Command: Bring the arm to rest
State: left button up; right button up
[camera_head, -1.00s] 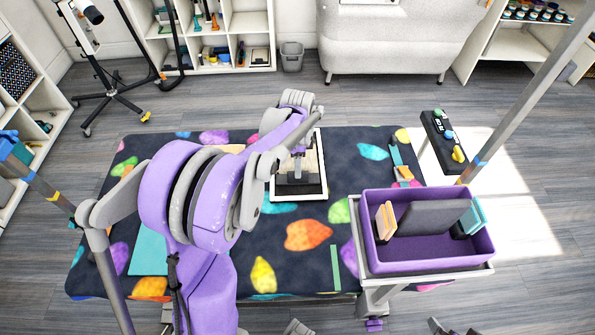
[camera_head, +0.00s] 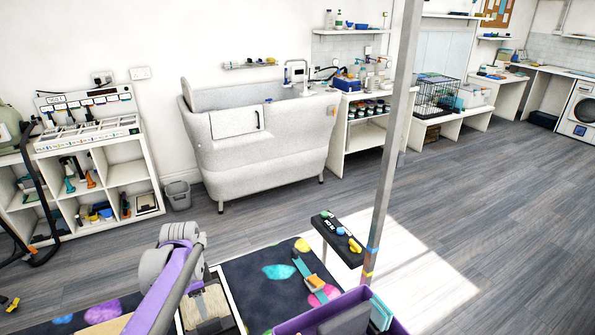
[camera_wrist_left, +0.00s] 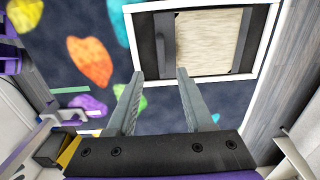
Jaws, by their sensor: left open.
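My left arm (camera_head: 172,285) comes in at the lower left of the head view, purple and grey, reaching over the patterned table mat. In the left wrist view my left gripper (camera_wrist_left: 159,75) has its two grey fingers spread apart with nothing between them. The fingers point toward a white-rimmed tray (camera_wrist_left: 269,40) holding a pale, wood-like panel (camera_wrist_left: 208,40) with dark edges. In the head view the arm partly covers this tray (camera_head: 237,312). I cannot tell the height of the fingers above it. My right gripper is out of view.
A purple bin (camera_head: 290,327) stands at the bottom centre, beside a grey upright post (camera_head: 388,165). A small black stand (camera_head: 337,240) with coloured items is behind it. A grey tub (camera_head: 262,140), shelves (camera_head: 125,178) and a waste bin (camera_head: 177,195) line the wall. The floor at right is clear.

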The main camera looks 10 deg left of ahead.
pick_arm(q)
jog(key=s+d+n+t+p, duration=0.1)
jog(key=s+d+n+t, duration=0.4)
jog(key=s+d+n, duration=0.5)
jog(key=s+d+r, duration=0.1)
jog(key=s+d, duration=0.5)
jog(key=d, duration=0.1)
jog(key=shift+s+p, duration=0.3)
jog(key=shift+s, duration=0.1)
jog(key=shift+d, duration=0.15)
